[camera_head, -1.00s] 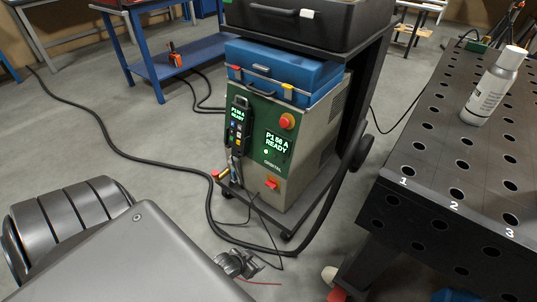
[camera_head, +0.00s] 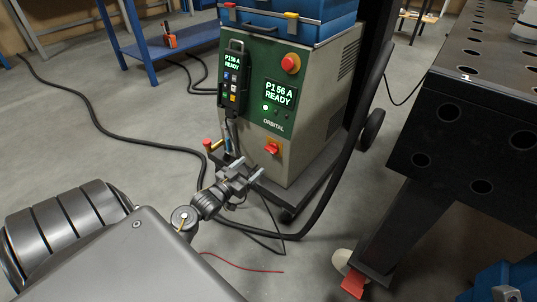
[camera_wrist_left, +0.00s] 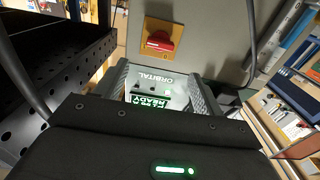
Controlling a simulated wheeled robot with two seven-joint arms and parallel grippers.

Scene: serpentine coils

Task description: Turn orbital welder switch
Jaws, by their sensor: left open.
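The orbital welder (camera_head: 315,85) is a green-fronted grey box on a dark cart, and its display reads "P1 56 A READY". My right gripper is not visible.
A handheld pendant (camera_head: 233,80) hangs on the welder's left front. A red emergency button (camera_head: 290,63) sits above the switch. A thick black hose (camera_head: 345,150) loops past the cart's right side. A perforated black table (camera_head: 465,125) stands to the right. Thin cables lie on the floor.

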